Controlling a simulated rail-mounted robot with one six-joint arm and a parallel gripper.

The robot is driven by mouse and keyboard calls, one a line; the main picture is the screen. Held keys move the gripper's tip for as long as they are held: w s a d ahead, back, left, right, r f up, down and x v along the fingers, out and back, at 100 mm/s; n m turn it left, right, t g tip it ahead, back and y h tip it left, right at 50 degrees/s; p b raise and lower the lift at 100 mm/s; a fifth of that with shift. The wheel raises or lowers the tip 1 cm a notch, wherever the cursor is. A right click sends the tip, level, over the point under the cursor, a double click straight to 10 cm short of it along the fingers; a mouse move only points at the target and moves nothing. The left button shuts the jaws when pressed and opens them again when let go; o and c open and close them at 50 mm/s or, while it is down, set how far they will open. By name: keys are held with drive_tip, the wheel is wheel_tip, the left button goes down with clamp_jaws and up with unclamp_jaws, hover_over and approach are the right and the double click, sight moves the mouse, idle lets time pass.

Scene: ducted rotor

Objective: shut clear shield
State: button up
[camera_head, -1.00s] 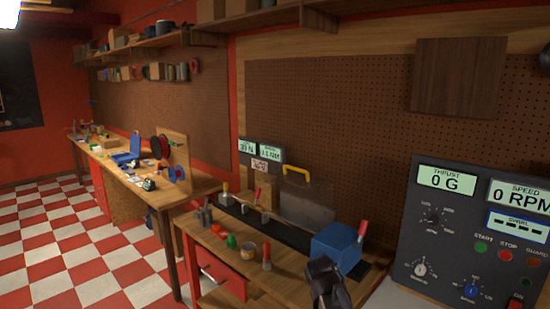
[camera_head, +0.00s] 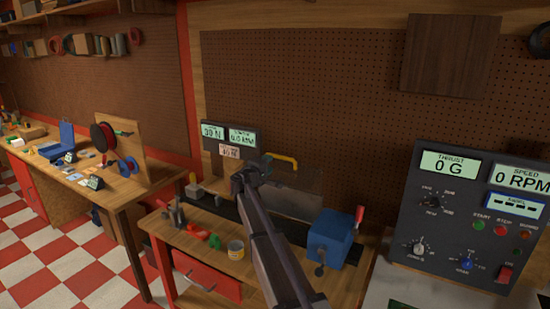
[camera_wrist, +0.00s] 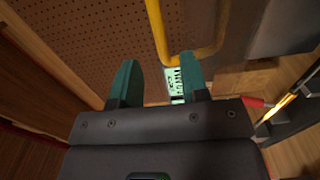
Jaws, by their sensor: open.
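The clear shield (camera_head: 302,183) is a faint see-through panel above the long bench fixture in the head view. Its edges are hard to make out. Its yellow handle (camera_head: 284,159) is at the top, and the handle also shows large in the wrist view (camera_wrist: 157,28). My gripper (camera_head: 262,164) is just left of the handle in the head view. In the wrist view its two teal fingers (camera_wrist: 159,68) are spread and hold nothing. The handle appears between and beyond the fingertips, with its bend by the right one; I cannot tell whether they touch.
A blue box (camera_head: 333,238) with a red-handled lever stands right of the shield. Small displays (camera_head: 228,134) stand behind it on the left. A cup (camera_head: 236,250) and several small items lie on the front of the bench. A control panel (camera_head: 468,225) stands at right.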

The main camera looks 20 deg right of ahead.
sight(277, 157)
drive_tip(key=x, duration=0.8)
drive_tip(key=shift+w, duration=0.1)
clamp_jaws()
drive_tip(key=shift+a, duration=0.1)
